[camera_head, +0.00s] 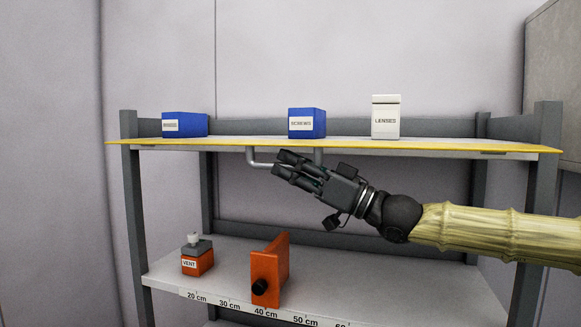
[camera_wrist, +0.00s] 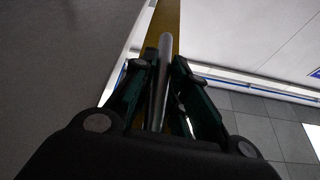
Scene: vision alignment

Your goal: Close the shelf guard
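The shelf guard (camera_head: 215,142) shows as a thin yellow-edged panel along the front of the upper shelf, nearly edge-on and about level. A grey U-shaped handle (camera_head: 262,164) hangs below it near the middle. My gripper (camera_head: 283,165) reaches in from the right, just under the guard, with its fingers at the handle. In the wrist view the handle bar (camera_wrist: 165,48) runs between the two fingers of my gripper (camera_wrist: 164,62), which are closed in on both sides of it. Part of the yellow guard (camera_wrist: 167,16) shows beyond. The exact finger contact is partly hidden.
Two blue boxes (camera_head: 307,124) (camera_head: 186,125) and a white lenses box (camera_head: 386,118) stand on the upper shelf. Grey posts (camera_head: 134,225) (camera_head: 535,220) flank the shelf.

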